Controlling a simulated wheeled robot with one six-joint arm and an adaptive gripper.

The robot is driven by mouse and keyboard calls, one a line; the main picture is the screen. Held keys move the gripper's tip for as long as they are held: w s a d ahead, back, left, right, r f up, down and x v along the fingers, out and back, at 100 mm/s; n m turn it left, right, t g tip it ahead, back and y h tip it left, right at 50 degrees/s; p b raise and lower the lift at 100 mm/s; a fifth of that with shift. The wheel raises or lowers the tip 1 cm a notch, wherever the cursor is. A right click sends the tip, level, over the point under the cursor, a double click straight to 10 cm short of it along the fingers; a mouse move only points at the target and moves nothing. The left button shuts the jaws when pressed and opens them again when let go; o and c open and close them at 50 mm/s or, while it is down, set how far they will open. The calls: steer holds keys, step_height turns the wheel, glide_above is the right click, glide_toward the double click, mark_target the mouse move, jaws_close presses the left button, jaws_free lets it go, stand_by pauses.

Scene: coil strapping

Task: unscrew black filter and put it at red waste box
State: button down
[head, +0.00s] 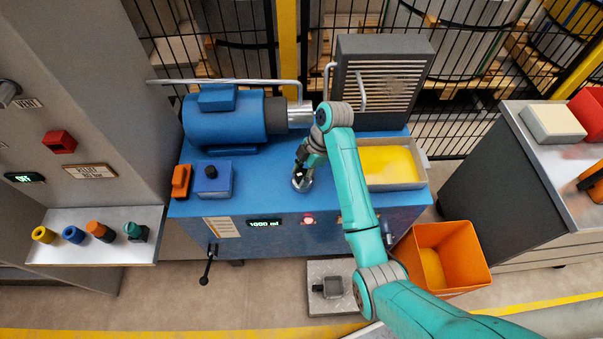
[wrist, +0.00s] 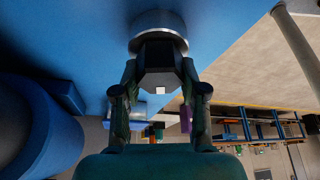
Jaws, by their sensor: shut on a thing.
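The black filter (wrist: 158,68) is a dark faceted body in the wrist view. It sits against a round silver seat (wrist: 158,27) on the blue machine. My gripper (wrist: 159,78) is shut on it, one finger on each side. In the head view my gripper (head: 301,164) points down at the silver seat (head: 302,184) on the machine's top, and mostly hides the filter. A red box (head: 592,108) is partly in view at the far right, on the grey cabinet. An orange-red open bin (head: 466,256) with something yellow inside stands on the floor.
A blue motor (head: 222,120), a grey vented housing (head: 382,70) and a tray of yellow material (head: 388,165) surround my gripper on the blue machine (head: 265,205). A shelf (head: 95,219) at left holds several coloured parts.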

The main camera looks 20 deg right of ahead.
steer(key=c, duration=0.6)
jaws_free()
steer(key=shift+o, duration=0.2)
steer(key=m+t, duration=0.2)
steer(key=m, duration=0.3)
steer(key=shift+m, duration=0.3)
steer(key=m+t+h, duration=0.1)
steer(key=m, duration=0.4)
steer(key=shift+w+t+h, duration=0.15)
steer(key=shift+t+h, duration=0.25)
steer(key=m+h, duration=0.1)
steer(key=m, duration=0.1)
steer(key=m+t+h, duration=0.1)
steer(key=m, duration=0.2)
steer(key=shift+m, duration=0.3)
steer(key=m+h, duration=0.1)
steer(key=m, duration=0.2)
steer(key=m+h, duration=0.1)
steer(key=m, duration=0.1)
steer(key=shift+d+m, duration=0.15)
steer(key=shift+m, duration=0.25)
